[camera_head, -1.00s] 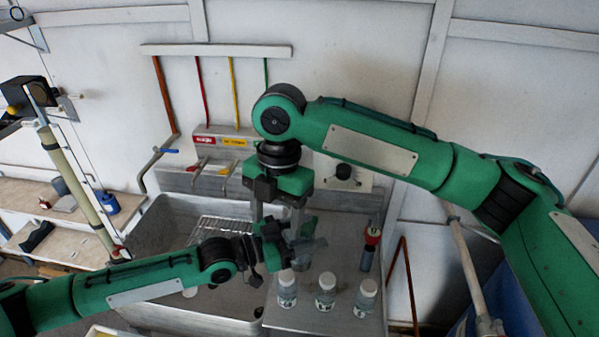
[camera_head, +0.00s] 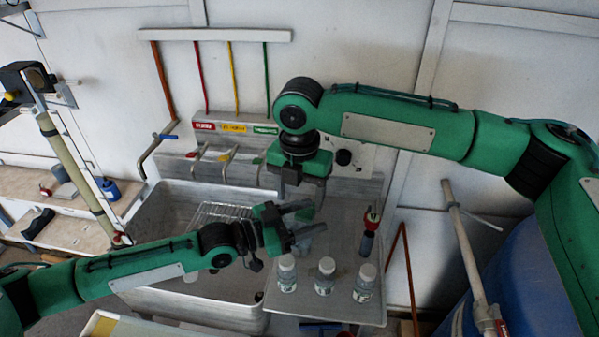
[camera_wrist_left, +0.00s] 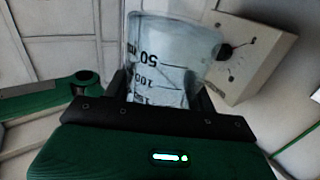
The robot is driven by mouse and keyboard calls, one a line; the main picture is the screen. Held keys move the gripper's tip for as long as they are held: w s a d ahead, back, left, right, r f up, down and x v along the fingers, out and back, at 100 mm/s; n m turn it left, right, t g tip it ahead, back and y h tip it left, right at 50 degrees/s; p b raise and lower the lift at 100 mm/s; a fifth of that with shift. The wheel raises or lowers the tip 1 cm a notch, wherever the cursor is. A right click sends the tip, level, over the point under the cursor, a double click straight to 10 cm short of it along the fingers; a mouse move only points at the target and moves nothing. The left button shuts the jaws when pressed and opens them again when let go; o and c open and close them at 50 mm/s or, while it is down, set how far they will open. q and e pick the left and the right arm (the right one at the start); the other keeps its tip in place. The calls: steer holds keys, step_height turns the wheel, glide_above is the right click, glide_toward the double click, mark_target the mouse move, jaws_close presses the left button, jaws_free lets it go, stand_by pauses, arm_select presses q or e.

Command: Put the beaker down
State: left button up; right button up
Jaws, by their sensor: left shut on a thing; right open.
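The beaker (camera_head: 308,231) is clear glass with dark volume marks. It is held in my left gripper (camera_head: 297,220), above the grey metal drainboard. In the left wrist view, the beaker (camera_wrist_left: 168,58) fills the space between the fingers of the left gripper (camera_wrist_left: 160,95), and its marks read clearly. My right gripper (camera_head: 302,190) hangs just behind and above the left one, pointing down, open, with nothing seen in it. The fingers partly overlap the beaker in the head view, so its base is hard to make out.
Three capped bottles (camera_head: 325,277) stand in a row at the drainboard's front. A red-topped tool (camera_head: 369,235) stands at its right. The sink (camera_head: 172,215) with a wire rack (camera_head: 220,212) lies left. The drainboard (camera_head: 345,205) has bare metal behind the bottles.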

mark_target(300, 205)
steer(key=shift+f, duration=1.75)
steer(key=c, duration=0.6)
arm_select(q)
steer(key=o, duration=1.1)
arm_select(e)
steer(key=shift+c, duration=0.3)
